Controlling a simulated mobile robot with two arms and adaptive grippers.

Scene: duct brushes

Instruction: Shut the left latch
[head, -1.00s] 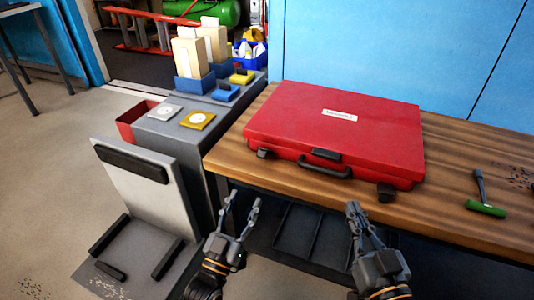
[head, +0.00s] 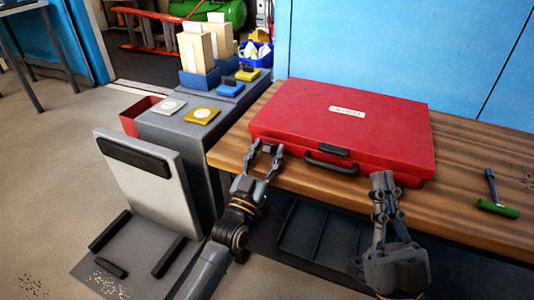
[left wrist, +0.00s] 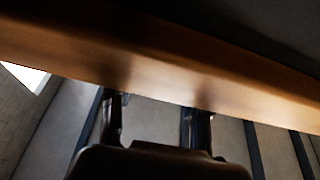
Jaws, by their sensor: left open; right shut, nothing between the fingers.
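A closed red case (head: 345,128) lies on the wooden bench, with a black handle (head: 330,163) at its front. The dark left latch (head: 268,149) is on the front left of the case and shows between the fingertips of my left gripper (head: 265,151). That gripper is open; I cannot tell whether it touches the latch. In the left wrist view its two fingers (left wrist: 155,110) stand apart in front of the bench edge, and the latch is not visible. My right gripper (head: 383,180) is shut and empty, in front of the case's right end, where it hides the right latch.
The bench (head: 485,160) is clear right of the case except for a green-handled tool (head: 497,207). A grey cabinet (head: 190,130) stands left of the bench, with blue bins and small yellow and blue items on top. A blue wall (head: 400,50) is behind.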

